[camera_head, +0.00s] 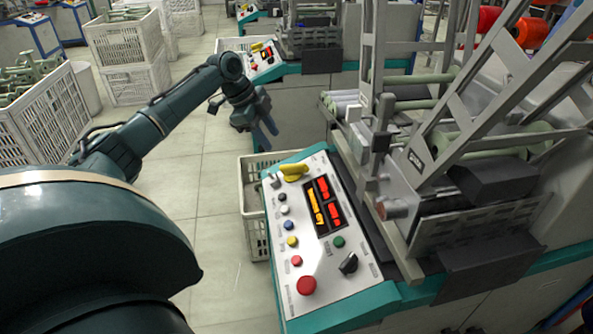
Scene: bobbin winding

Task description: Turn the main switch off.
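A white control panel (313,225) in a teal frame sits at the front left of the winding machine. A black rotary knob (348,263) is on its lower right, and a yellow handle (294,172) is at its top end. The labels are too small to read, so I cannot tell which one is the main switch. The panel's displays (325,203) are lit orange and red. My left gripper (269,132) is up and to the left of the panel, pointing down, apart from everything. Its fingers look parted and empty. My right gripper is not in view.
A red mushroom button (306,285) and several small coloured buttons are on the panel. The machine's grey metal frame (385,185) rises right of it. A white crate (252,205) stands behind the panel's left edge. Tiled floor (200,190) lies open to the left.

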